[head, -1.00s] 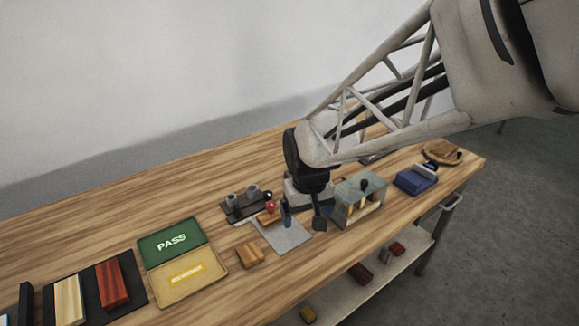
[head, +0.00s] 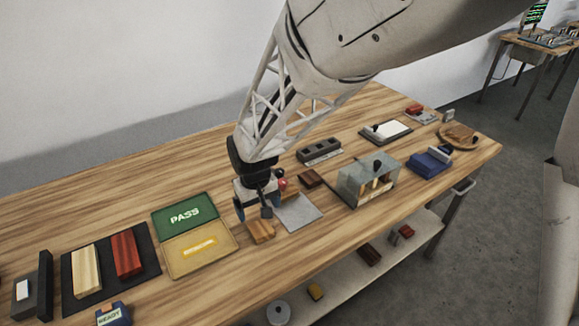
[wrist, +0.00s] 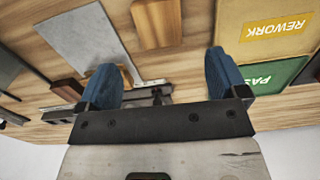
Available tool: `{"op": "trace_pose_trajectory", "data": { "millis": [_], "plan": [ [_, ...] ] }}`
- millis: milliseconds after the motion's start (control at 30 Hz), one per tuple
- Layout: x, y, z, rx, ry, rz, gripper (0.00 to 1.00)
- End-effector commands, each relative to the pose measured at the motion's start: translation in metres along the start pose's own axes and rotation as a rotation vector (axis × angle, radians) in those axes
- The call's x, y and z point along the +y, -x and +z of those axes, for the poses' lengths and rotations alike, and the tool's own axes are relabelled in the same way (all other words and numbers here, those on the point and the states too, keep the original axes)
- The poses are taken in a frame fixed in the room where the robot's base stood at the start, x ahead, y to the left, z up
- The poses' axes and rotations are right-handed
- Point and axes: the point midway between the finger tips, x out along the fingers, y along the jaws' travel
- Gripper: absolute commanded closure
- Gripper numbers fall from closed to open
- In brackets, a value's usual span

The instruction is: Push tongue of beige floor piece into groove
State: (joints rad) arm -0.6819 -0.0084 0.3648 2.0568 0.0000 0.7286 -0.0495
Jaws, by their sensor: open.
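A pale beige wooden piece (head: 87,270) lies on a black mat at the left of the bench in the head view, beside a red-brown piece (head: 127,256). Any tongue or groove on them is too small to make out. My gripper (head: 254,206) is low over the bench, to the right of the green and tan board. It is open and empty, and its blue fingers (wrist: 160,80) stand apart in the wrist view. A brown wooden block (head: 262,231) lies just in front of it; it also shows beyond the fingers in the wrist view (wrist: 158,22).
A grey plate (head: 300,213) lies right of my gripper, near a red knob (head: 281,183). The PASS and REWORK board (head: 184,214) lies left. A clear box (head: 368,182), a dark block with holes (head: 319,150) and a blue item (head: 429,161) stand further right.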

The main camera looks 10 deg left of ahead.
Motion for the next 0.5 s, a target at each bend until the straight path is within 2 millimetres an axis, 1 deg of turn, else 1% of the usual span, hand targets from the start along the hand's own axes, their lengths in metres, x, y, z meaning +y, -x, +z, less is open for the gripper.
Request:
{"op": "trace_pose_trajectory", "data": {
  "millis": [133,400,500],
  "plan": [
    [0.0,-0.005,0.0,-0.001,0.0,0.0,0.08],
    [0.0,-0.024,0.0,0.0,0.0,0.0,0.08],
    [0.0,-0.026,0.0,0.001,0.0,0.0,0.08]
  ]
}}
